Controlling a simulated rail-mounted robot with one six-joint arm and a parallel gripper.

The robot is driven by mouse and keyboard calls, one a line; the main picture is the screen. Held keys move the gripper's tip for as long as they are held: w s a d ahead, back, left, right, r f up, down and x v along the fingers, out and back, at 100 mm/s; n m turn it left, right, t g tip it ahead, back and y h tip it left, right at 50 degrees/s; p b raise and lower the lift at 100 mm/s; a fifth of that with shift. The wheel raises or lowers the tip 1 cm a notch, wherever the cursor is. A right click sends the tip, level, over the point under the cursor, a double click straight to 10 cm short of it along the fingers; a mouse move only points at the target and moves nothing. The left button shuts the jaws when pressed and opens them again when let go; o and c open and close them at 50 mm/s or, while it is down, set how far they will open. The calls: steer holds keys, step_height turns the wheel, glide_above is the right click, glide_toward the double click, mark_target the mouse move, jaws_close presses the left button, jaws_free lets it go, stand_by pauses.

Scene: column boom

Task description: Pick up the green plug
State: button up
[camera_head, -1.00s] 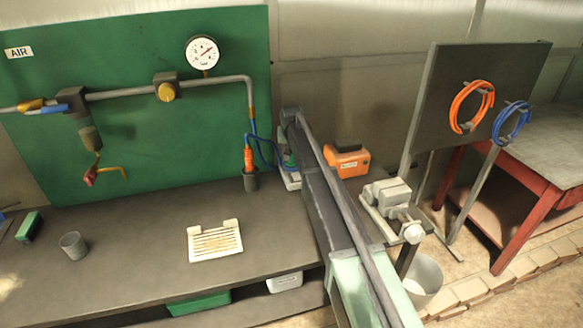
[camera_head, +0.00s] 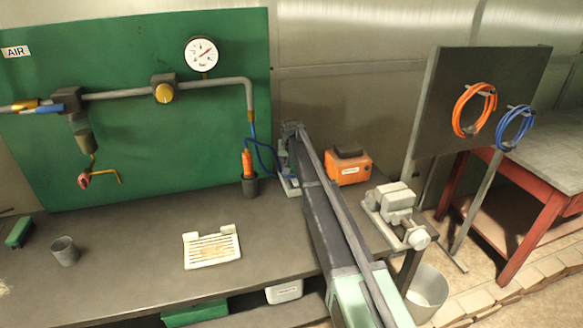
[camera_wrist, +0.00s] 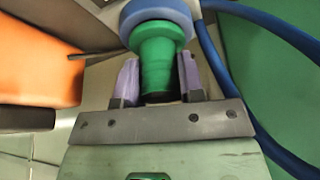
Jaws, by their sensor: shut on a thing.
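In the wrist view the green plug (camera_wrist: 158,60) stands between the two purple-padded fingers of my gripper (camera_wrist: 159,80). The pads press on its sides, so my gripper is shut on it. A blue ring (camera_wrist: 157,12) sits around the plug's far end, at the top of the picture. A blue hose (camera_wrist: 255,25) curves past on the right. In the head view my arm reaches to the back of the bench by the green board, and its own links largely hide the gripper and plug there.
An orange case (camera_head: 348,168) stands right of my arm, with a grey vise-like device (camera_head: 396,203) in front. An orange-handled tool in a dark cup (camera_head: 250,186) stands close on the left. A white slatted tray (camera_head: 212,248) and a grey cup (camera_head: 64,251) are on the bench.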

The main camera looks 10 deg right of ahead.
steer(key=shift+r, duration=0.1)
step_height(320, 180, up, 25)
steer(key=p, duration=2.5)
